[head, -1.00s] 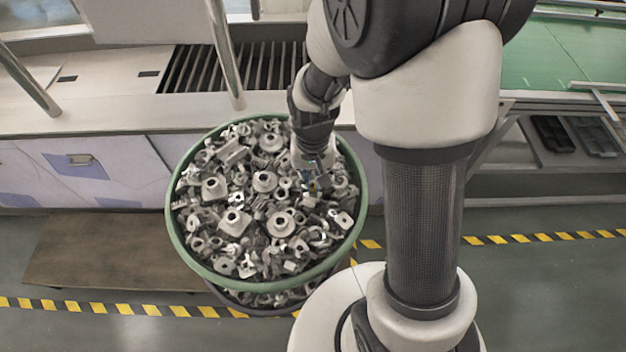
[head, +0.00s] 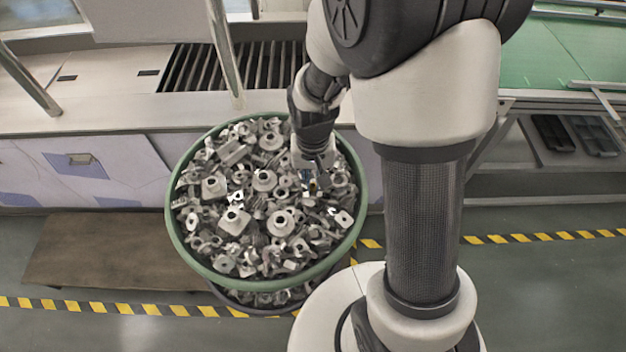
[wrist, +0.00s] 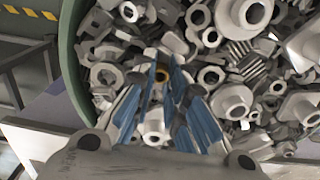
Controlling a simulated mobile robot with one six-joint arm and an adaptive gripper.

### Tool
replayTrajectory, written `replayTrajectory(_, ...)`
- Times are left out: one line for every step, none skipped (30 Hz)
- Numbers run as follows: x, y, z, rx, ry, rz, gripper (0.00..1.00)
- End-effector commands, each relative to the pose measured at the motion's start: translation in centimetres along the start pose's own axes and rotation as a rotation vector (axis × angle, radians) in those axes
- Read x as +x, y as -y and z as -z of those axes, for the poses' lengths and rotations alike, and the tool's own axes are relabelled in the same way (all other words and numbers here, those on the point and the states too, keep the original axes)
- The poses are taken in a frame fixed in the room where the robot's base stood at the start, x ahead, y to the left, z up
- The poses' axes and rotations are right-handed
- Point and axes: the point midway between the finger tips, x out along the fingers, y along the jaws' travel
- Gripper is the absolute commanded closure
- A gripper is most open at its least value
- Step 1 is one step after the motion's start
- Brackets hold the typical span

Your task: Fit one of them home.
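Many loose grey metal parts (head: 281,223) lie heaped in a round green-rimmed bin (head: 174,236). They are flanged rings, bushings and block-like pieces at all angles. My gripper (head: 312,186) points down into the right part of the heap. In the wrist view, my gripper (wrist: 162,76) shows two blue-faced fingers converging, with a narrow gap at the tips. A small brass-coloured ring (wrist: 160,85) shows in that gap. I cannot tell whether the fingers grip it or it lies beyond them. A pale ringed part (wrist: 155,138) shows lower between the fingers.
A pale counter (head: 100,113) with a dark slatted grille (head: 215,68) stands behind the bin. Metal posts (head: 226,50) rise nearby. A green surface (head: 580,50) is at upper right. A brown board (head: 110,255) lies on the floor at left, beside yellow-black tape.

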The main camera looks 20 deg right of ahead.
Motion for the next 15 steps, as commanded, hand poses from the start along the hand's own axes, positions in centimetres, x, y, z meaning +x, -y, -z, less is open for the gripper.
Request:
replayTrajectory(0.17,-0.05,-0.14,0.0,0.004,-0.001,0.8)
replayTrajectory(0.18,-0.05,-0.14,0.0,0.004,-0.001,0.78)
replayTrajectory(0.18,-0.05,-0.15,0.0,0.004,-0.001,0.76)
replayTrajectory(0.19,-0.06,-0.16,0.0,0.005,-0.002,0.74)
replayTrajectory(0.19,-0.06,-0.16,0.0,0.005,-0.002,0.72)
replayTrajectory(0.2,-0.06,-0.17,0.0,0.005,-0.002,0.69)
replayTrajectory(0.2,-0.06,-0.18,0.0,0.005,-0.002,0.67)
replayTrajectory(0.21,-0.06,-0.18,0.0,0.005,-0.002,0.65)
replayTrajectory(0.21,-0.06,-0.19,0.0,0.005,-0.002,0.64)
replayTrajectory(0.21,-0.06,-0.19,0.0,0.005,-0.002,0.64)
replayTrajectory(0.2,-0.06,-0.19,0.0,0.005,-0.002,0.64)
replayTrajectory(0.2,-0.06,-0.19,0.0,0.005,-0.002,0.64)
replayTrajectory(0.19,-0.06,-0.19,0.0,0.005,-0.002,0.64)
replayTrajectory(0.19,-0.06,-0.18,0.0,0.005,-0.002,0.64)
replayTrajectory(0.18,-0.06,-0.18,0.0,0.005,-0.002,0.64)
